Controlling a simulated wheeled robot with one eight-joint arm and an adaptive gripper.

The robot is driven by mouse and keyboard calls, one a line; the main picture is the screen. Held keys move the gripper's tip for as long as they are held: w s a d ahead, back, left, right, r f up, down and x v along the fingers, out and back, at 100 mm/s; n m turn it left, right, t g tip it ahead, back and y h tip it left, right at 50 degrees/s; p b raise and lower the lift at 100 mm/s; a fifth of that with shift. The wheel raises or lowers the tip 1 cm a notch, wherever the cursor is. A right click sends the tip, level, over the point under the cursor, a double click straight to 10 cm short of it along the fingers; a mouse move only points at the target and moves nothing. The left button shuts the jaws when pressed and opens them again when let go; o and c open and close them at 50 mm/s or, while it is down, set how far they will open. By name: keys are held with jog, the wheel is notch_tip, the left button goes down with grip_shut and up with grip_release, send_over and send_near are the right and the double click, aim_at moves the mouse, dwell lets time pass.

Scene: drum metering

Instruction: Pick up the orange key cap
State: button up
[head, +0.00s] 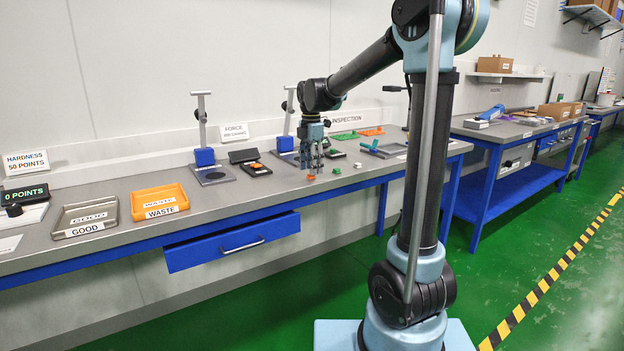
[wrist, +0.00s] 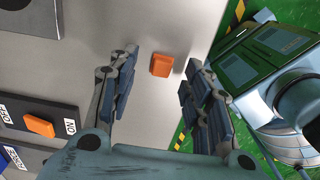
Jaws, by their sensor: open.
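The orange key cap (wrist: 161,65) lies on the grey bench top in the wrist view, a small rounded block. In the head view the small orange piece (head: 311,178) shows on the bench just below my gripper's fingers. My gripper (head: 313,167) points down at the bench and is open. In the wrist view my gripper (wrist: 160,73) has its two fingers apart, one on each side of the cap, with a gap on both sides. Nothing is held.
A black box with an orange switch (wrist: 39,125) lies left in the wrist view. An orange WASTE tray (head: 158,201) and a grey GOOD tray (head: 86,216) stand to the left. A white piece (head: 336,171) and a green piece (head: 357,165) lie right of the gripper.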

jog(key=shift+f, duration=1.05)
jog(key=c, duration=0.8)
